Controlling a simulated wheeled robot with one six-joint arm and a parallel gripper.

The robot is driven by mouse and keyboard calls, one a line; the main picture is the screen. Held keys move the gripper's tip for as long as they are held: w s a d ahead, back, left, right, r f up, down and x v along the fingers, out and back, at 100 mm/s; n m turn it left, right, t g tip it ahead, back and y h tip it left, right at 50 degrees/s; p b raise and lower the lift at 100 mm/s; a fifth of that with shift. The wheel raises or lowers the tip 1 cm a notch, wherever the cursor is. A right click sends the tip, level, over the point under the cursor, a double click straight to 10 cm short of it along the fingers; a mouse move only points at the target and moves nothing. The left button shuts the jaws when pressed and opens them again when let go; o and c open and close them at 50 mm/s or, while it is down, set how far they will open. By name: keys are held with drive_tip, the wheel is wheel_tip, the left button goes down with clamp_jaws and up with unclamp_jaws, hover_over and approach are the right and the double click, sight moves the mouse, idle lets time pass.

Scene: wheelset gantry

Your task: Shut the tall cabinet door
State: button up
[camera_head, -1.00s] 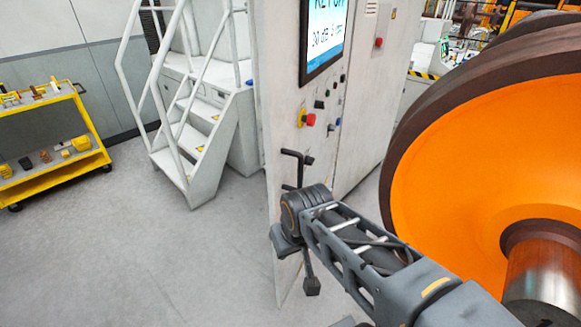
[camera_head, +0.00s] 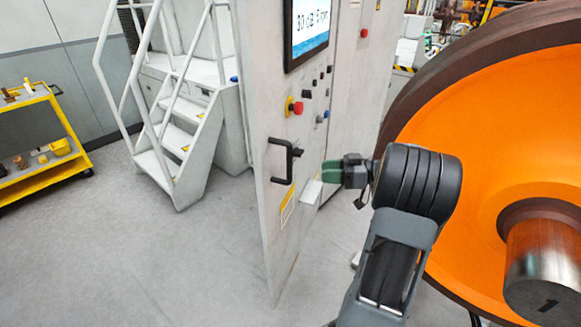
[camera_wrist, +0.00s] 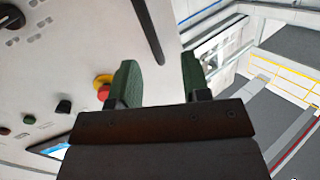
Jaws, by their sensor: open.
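The tall cabinet door (camera_head: 262,120) is a pale grey panel standing ajar from the cabinet (camera_head: 350,105), with a screen, knobs and a red button on its face. A black bar handle (camera_head: 284,160) sits near its left edge. My gripper (camera_head: 326,172) is to the right of the handle, in front of the door face and apart from the handle. In the wrist view my gripper (camera_wrist: 160,80) has its green fingers spread and empty. A dark bar (camera_wrist: 148,28), which looks like the handle, lies beyond the fingertips.
A large orange wheel (camera_head: 470,150) with a dark rim stands close on the right. White steps with railings (camera_head: 180,135) stand behind the door to the left. A yellow cart (camera_head: 45,180) is at the far left. The grey floor (camera_head: 150,260) left of the door is clear.

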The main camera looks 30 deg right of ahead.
sight(289, 179)
drive_tip(key=shift+n+t, duration=0.4)
drive_tip(key=shift+t, duration=0.3)
drive_tip(key=p+x, duration=0.1)
drive_tip(key=x, duration=0.3)
drive_tip(key=p+x, duration=0.1)
drive_tip(key=x, duration=0.2)
drive_tip(key=w+p+x, duration=0.1)
drive_tip(key=x, duration=0.3)
drive_tip(key=shift+w+d+r, duration=0.15)
drive_tip(key=shift+w, duration=0.05)
clamp_jaws()
